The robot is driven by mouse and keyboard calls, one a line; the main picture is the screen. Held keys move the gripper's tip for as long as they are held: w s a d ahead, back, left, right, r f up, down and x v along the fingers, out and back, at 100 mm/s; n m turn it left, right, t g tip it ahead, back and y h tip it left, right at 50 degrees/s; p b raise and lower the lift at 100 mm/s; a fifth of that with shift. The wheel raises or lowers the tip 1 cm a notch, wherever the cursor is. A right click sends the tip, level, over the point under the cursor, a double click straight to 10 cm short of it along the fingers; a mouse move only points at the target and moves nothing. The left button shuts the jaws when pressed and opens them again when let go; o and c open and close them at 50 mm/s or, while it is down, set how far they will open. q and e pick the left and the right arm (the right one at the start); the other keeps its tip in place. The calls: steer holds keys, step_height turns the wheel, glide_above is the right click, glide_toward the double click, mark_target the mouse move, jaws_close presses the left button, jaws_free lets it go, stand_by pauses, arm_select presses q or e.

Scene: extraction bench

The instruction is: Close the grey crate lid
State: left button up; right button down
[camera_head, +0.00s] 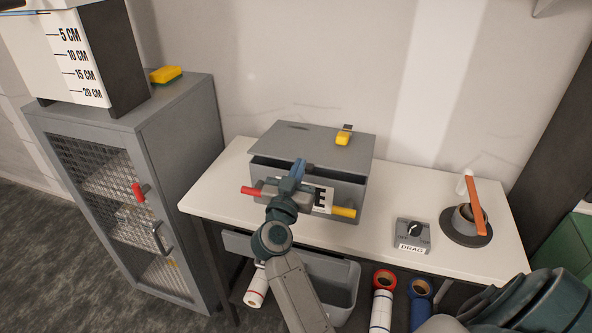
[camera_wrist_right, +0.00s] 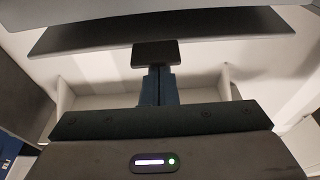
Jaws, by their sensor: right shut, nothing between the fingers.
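The grey crate (camera_head: 347,190) stands on the white bench, with a white label at its front. Its grey lid (camera_head: 325,140) is tilted slightly open, and a dark gap shows along the front edge. My right gripper (camera_head: 298,168) is at the crate's front, by the front edge of the lid. Its blue fingers are shut and empty; in the right wrist view the fingers (camera_wrist_right: 158,84) point up at a small dark tab (camera_wrist_right: 155,54) under a wide dark panel. I cannot tell whether they touch it. My left gripper is not in view.
A yellow-and-grey item (camera_head: 343,137) lies on the lid. A dial box (camera_head: 412,234) and a round dark stand (camera_head: 466,226) sit to the right on the bench (camera_head: 400,188). A grey cabinet (camera_head: 180,130) stands left.

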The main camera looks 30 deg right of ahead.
steer(key=shift+s+r, duration=0.1)
steer(key=shift+s, duration=0.05)
steer(key=shift+t+h, duration=0.5)
steer(key=shift+h, duration=0.2)
steer(key=f+b, duration=0.2)
steer(key=f, duration=0.1)
steer(key=f+b, duration=0.1)
steer(key=shift+s+a+f, duration=0.2)
steer(key=shift+a+f, duration=0.05)
